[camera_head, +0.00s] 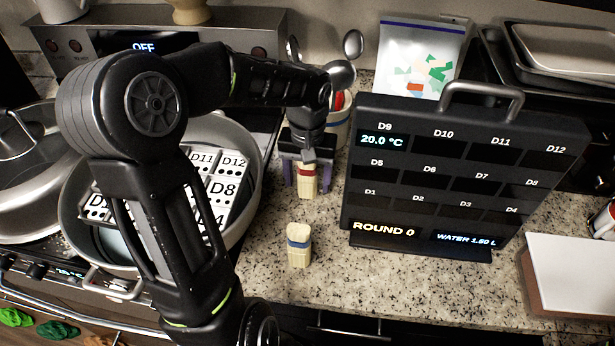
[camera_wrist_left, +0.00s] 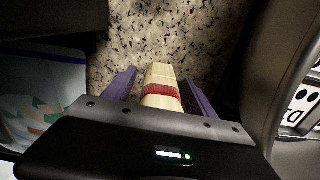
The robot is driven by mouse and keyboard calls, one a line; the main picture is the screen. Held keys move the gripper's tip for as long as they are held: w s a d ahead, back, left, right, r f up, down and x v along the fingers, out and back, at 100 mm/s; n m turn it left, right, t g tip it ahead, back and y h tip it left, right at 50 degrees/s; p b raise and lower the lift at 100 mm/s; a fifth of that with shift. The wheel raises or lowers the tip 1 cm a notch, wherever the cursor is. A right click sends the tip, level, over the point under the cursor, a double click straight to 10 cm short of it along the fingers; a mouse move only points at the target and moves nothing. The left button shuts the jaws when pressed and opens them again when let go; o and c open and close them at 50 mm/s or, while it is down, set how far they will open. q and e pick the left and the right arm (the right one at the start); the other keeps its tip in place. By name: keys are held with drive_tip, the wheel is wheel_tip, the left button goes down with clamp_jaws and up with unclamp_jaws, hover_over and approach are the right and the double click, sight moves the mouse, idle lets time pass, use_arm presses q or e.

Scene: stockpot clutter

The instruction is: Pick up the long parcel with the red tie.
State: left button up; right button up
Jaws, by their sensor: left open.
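The long parcel with the red tie (camera_head: 307,182) is a pale bundle standing on the granite counter, right of the stockpot. My left gripper (camera_head: 306,190) is over it from above, with purple fingers on either side. In the left wrist view the parcel (camera_wrist_left: 161,88) lies between the open fingers of the left gripper (camera_wrist_left: 161,90), with a gap on at least the left side. Whether a finger touches it on the right I cannot tell. My right gripper is in neither view.
A similar parcel with a blue tie (camera_head: 299,246) stands nearer on the counter. The stockpot (camera_head: 254,165) with labelled cards is to the left. A dark display board (camera_head: 440,170) stands close on the right. A utensil holder (camera_head: 338,122) is behind.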

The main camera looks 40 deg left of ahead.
use_arm(q)
drive_tip(key=shift+c, duration=0.2)
clamp_jaws()
idle(0.6)
